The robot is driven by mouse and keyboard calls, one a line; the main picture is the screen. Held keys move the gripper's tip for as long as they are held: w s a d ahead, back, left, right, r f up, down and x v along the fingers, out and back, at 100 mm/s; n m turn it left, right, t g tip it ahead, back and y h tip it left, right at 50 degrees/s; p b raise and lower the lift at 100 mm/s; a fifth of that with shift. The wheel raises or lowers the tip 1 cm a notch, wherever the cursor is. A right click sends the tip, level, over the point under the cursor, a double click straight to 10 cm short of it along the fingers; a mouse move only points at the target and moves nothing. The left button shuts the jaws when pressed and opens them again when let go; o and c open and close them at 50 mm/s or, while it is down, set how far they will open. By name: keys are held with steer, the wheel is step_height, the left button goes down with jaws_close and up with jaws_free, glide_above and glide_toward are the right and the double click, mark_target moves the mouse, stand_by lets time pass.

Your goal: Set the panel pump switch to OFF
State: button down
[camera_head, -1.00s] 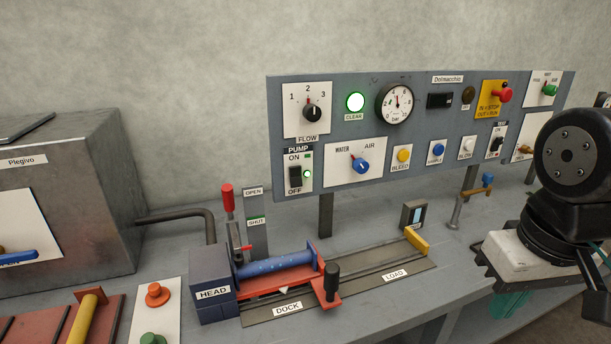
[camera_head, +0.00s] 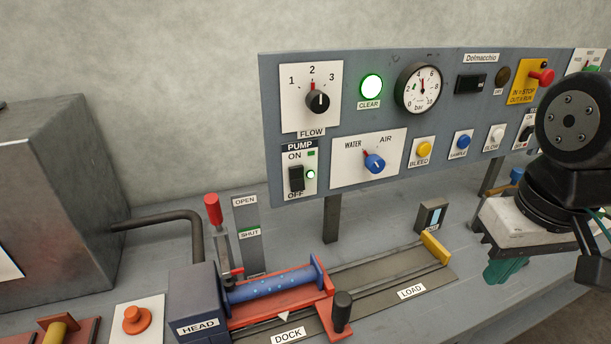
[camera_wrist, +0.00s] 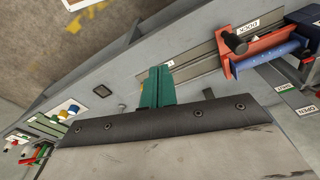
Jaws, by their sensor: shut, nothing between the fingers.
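The pump switch (camera_head: 296,178) is a black rocker on a white plate at the lower left of the grey panel, with ON above and OFF below. I cannot tell clearly which way the rocker is tipped. My gripper (camera_head: 497,271) is at the right of the head view, far from the switch and apart from the panel. Its teal fingers (camera_wrist: 158,72) show closed together and empty in the wrist view. The pump switch cannot be made out in the wrist view.
Below the panel (camera_head: 268,120), a blue spool (camera_head: 270,284) lies in a red carriage by the HEAD block (camera_head: 196,300). An upright red-handled lever (camera_head: 213,212) stands near the switch. The FLOW knob (camera_head: 318,101) and WATER/AIR knob (camera_head: 375,163) are close neighbours. A grey cabinet (camera_head: 60,180) stands left.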

steer(key=w+a+r+n+t+y, duration=0.1)
steer(key=w+a+r+n+y, duration=0.1)
steer(key=w+a+n, duration=0.6)
steer(key=w+a+r+n+t+y, duration=0.1)
steer(key=w+a+r+n+y, duration=0.2)
steer(key=w+a+n, duration=0.6)
steer(key=w+r+n, duration=0.1)
steer(key=w+n, duration=0.2)
steer(key=w, duration=0.1)
steer(key=shift+a, duration=0.3)
steer(key=shift+w+f, duration=0.1)
steer(key=shift+f, duration=0.05)
glide_toward(296, 191)
step_height(296, 191, down, 4)
steer(key=s+a, duration=0.2)
steer(key=shift+w+a+f, duration=0.1)
steer(key=shift+w+f, duration=0.1)
steer(key=shift+w, duration=0.65)
steer(key=shift+w+a+f, duration=0.1)
steer(key=shift+w+f, duration=0.05)
steer(key=shift+w, duration=0.7)
